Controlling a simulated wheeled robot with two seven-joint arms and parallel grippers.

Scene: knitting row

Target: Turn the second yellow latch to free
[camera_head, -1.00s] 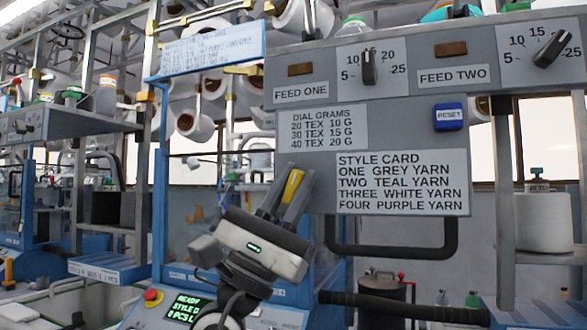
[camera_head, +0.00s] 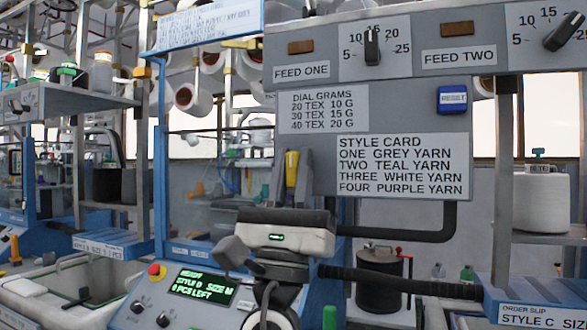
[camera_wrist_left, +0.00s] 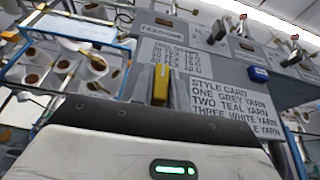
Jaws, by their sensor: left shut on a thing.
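A yellow latch (camera_head: 291,170) stands upright between the two grey fingers of my left gripper (camera_head: 292,153), in front of the lower left part of the grey panel. The fingers are shut on it, and they hide its sides and base. In the left wrist view the yellow latch (camera_wrist_left: 160,86) also shows upright between the fingers, beyond the dark edge of the gripper body. What the latch is fixed to is hidden. My right gripper is in neither view.
The grey panel (camera_head: 400,110) carries dials, a blue reset button (camera_head: 452,99) and a style card (camera_head: 402,165). A dark bent handle (camera_head: 450,225) and a dark bar (camera_head: 400,286) lie right of the gripper. A console with a green screen (camera_head: 203,287) is below left.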

